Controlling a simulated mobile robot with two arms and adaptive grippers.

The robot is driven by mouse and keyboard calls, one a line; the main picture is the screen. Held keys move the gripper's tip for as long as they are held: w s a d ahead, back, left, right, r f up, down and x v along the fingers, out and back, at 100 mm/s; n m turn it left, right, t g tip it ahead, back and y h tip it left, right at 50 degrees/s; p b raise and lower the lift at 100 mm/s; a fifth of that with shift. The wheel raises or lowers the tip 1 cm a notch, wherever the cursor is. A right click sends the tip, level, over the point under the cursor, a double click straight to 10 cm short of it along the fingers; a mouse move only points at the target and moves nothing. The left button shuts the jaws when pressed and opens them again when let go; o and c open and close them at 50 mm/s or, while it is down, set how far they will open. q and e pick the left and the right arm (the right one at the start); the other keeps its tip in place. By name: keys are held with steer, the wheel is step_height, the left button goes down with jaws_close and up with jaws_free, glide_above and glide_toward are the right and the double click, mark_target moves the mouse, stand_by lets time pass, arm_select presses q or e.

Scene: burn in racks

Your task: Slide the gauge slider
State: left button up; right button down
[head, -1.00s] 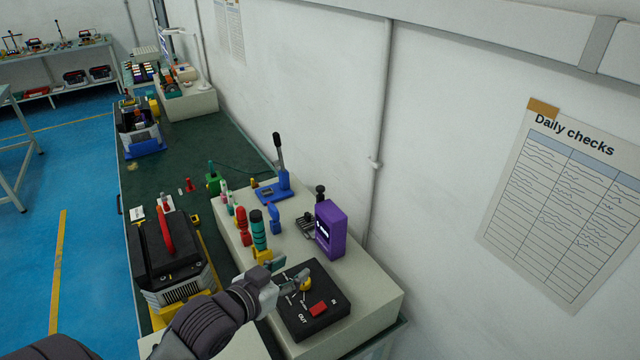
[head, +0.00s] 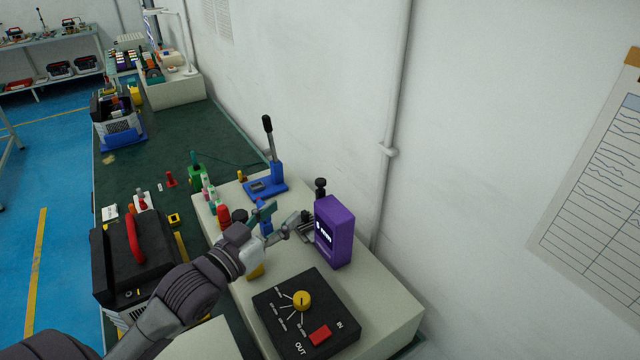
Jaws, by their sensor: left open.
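My left gripper (head: 281,220) reaches in from the left over the pale raised block (head: 385,301). Its two fingers are apart, with nothing seen between them. A black knob (head: 320,185) stands behind that device. I cannot tell which part is the gauge slider, or whether a fingertip touches the grey device. My right gripper is not in view.
A black box (head: 285,338) with a yellow dial knob (head: 301,300) and a red switch (head: 320,334) is in front. A blue lever press (head: 266,187) stands behind. Upright tools crowd the block's left side. The wall (head: 480,120) bounds the right.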

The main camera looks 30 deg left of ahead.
mark_target(318, 183)
arm_select(q)
steer(key=w+p, duration=0.1)
steer(key=w, duration=0.3)
steer(key=w+d+p, duration=0.1)
steer(key=w, duration=0.3)
steer(key=w+p, duration=0.2)
steer(key=w, duration=0.2)
steer(key=shift+w+d+r, duration=0.15)
steer(key=shift+w+d, duration=0.05)
steer(key=shift+d, duration=0.2)
steer(key=shift+w+d, duration=0.15)
steer(key=shift+w, duration=0.35)
jaws_close()
